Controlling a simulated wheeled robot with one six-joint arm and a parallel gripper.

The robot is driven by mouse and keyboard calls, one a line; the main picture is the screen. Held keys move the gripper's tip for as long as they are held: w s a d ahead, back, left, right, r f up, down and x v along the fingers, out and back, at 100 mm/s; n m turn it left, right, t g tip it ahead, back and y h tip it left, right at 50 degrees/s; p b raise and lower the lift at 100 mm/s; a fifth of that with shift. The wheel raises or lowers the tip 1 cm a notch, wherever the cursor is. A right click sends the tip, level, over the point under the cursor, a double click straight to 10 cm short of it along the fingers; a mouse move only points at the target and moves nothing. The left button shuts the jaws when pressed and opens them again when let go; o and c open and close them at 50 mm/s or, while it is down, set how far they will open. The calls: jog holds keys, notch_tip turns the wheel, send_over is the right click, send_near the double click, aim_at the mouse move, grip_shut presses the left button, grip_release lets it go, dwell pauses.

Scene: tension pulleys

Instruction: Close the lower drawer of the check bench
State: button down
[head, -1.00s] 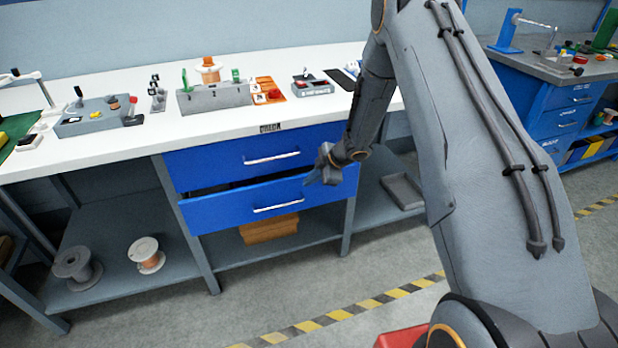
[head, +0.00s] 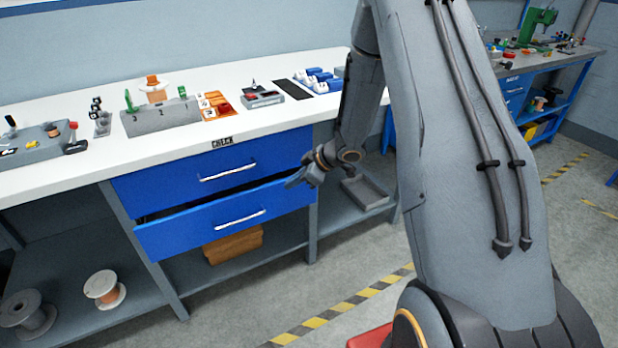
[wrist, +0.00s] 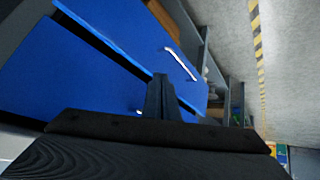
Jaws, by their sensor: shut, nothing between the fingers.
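The check bench (head: 60,167) has two blue drawers under its white top. The lower drawer (head: 180,236) stands partly open, with a dark gap above its front. The upper drawer (head: 160,187) looks shut. My gripper (head: 289,182) is shut and empty, near the right end of the lower drawer's front; I cannot tell whether it touches. In the wrist view, my gripper's fingers (wrist: 160,86) show together in front of the blue fronts. The lower drawer's front (wrist: 120,35) and its pale handle (wrist: 181,64) also show there.
A cardboard-coloured box (head: 233,245) and a grey tray (head: 365,191) lie on the bench's lower shelf. Spools (head: 104,288) stand at its left. A striped floor line (head: 345,306) runs before the bench. The floor there is clear.

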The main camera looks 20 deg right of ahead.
jog(key=s+d+f+m+t+h+b, duration=0.1)
jog(key=d+m+t+h, duration=0.15)
jog(key=d+m, duration=0.85)
jog(key=s+d+f+m+t+h, duration=0.1)
jog(key=d+f+m+t+h, duration=0.2)
jog(key=m, duration=1.4)
jog(key=w+f+y+p, duration=0.1)
jog(key=w+f, duration=0.2)
jog(key=w, duration=0.9)
jog(key=shift+w+a+f, duration=0.3)
jog(key=shift+w+f, duration=0.1)
jog(key=w, duration=0.1)
jog(key=w+b, duration=0.1)
jog(key=w, duration=0.1)
jog(key=w+b, duration=0.1)
jog(key=shift+w+a, duration=0.2)
jog(key=shift+a, duration=0.2)
jog(key=shift+r, duration=0.15)
